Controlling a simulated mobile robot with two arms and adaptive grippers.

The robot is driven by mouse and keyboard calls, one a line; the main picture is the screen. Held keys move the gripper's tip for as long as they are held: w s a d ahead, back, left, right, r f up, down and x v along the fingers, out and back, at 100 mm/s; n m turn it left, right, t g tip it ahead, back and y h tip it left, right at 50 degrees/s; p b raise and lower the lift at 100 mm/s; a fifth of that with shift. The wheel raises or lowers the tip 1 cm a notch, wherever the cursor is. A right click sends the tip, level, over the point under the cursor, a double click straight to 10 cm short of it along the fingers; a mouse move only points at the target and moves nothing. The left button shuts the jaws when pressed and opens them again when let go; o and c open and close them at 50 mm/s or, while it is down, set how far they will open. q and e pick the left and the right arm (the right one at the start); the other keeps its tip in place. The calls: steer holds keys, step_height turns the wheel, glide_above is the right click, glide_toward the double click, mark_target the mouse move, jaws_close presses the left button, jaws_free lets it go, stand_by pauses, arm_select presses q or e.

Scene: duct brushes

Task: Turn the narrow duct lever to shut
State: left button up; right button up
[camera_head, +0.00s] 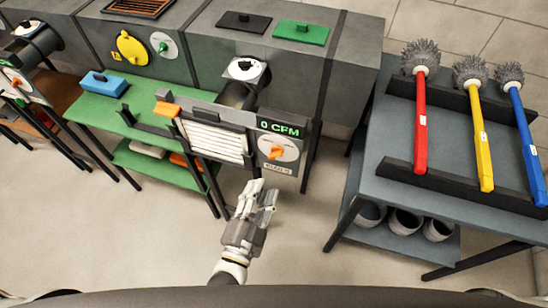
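An orange lever (277,152) sits on a round white dial on a grey panel in the centre, beside a white louvred grille (214,140). A display above it reads 0 CFM (280,128); the small label below is too small to read surely. Another orange lever (15,82) is on a dial at the far left edge. I cannot tell by look alone which duct is the narrow one. My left gripper (257,192) is in front of and below the central dial, its fingers apart and empty, not touching the lever. My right gripper is not in view.
A green bench (110,118) with a blue block (104,84) stands left. A grey table (357,150) at right holds red (421,120), yellow (479,140) and blue (525,145) brushes. Grey ducts run behind. The floor around my gripper is clear.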

mark_target(274, 158)
arm_select(q)
steer(key=p+x, duration=0.1)
steer(key=x, duration=0.8)
steer(key=shift+p, duration=0.3)
steer(key=shift+x, duration=0.75)
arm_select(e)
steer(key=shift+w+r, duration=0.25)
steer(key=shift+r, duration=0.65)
arm_select(q)
steer(key=shift+f, duration=0.1)
steer(key=c, duration=0.5)
steer(key=shift+c, duration=0.8)
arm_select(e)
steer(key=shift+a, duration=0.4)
